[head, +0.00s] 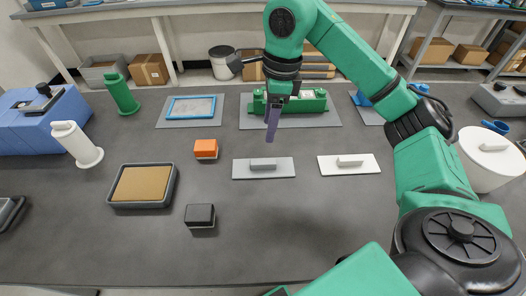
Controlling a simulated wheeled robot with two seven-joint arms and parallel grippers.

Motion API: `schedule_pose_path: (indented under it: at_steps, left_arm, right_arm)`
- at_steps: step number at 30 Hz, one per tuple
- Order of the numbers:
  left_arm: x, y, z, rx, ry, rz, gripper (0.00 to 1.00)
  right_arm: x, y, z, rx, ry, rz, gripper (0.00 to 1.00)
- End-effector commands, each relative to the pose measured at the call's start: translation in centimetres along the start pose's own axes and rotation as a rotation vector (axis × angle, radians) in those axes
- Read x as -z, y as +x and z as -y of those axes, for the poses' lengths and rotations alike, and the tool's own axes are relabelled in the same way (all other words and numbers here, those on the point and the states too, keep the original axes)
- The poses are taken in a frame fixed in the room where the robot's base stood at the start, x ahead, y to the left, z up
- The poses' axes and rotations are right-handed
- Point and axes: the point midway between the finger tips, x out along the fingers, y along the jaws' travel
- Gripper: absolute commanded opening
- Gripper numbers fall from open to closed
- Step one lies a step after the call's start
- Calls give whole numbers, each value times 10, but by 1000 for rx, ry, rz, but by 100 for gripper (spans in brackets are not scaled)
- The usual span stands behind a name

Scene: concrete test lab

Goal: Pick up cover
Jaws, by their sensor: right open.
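Two flat plates with raised bar handles, which look like covers, lie on the dark table: a grey one (243,172) at the middle and a white one (369,167) to its right. I cannot tell which is the named cover. My right arm reaches in from the right, and its right gripper (273,136) points down above and behind the grey plate, apart from it. It is open, with nothing seen in it; a purple finger shows, seen nearly edge-on. My left gripper is not in view.
An orange block (206,147), a black block (200,214) and a tray with a tan fill (113,204) lie left of the grey plate. A green fixture (313,103) stands behind my gripper. A white lidded pot (482,168) stands far right. The front middle of the table is clear.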

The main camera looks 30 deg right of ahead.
Motion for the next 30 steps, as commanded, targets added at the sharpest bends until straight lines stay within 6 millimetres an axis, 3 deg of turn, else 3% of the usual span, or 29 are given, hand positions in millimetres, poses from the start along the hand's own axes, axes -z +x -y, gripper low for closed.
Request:
schedule_pose_path:
  at_steps: [1, 6, 18, 26, 27, 30]
  left_arm:
    - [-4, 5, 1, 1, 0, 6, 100]
    - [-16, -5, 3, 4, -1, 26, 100]
    - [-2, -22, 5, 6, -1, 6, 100]
    - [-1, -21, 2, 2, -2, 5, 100]
    - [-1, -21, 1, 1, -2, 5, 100]
    - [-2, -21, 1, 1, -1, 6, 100]
  right_arm:
    - [1, 16, -1, -5, -2, -2, 60]
    - [1, 57, -1, -5, -1, -3, 60]
    - [3, 121, 7, -4, -1, 0, 60]
    - [4, 132, 8, 0, -1, 1, 60]
    - [4, 132, 8, 0, -1, 1, 52]
    - [4, 131, 8, 0, -1, 1, 14]
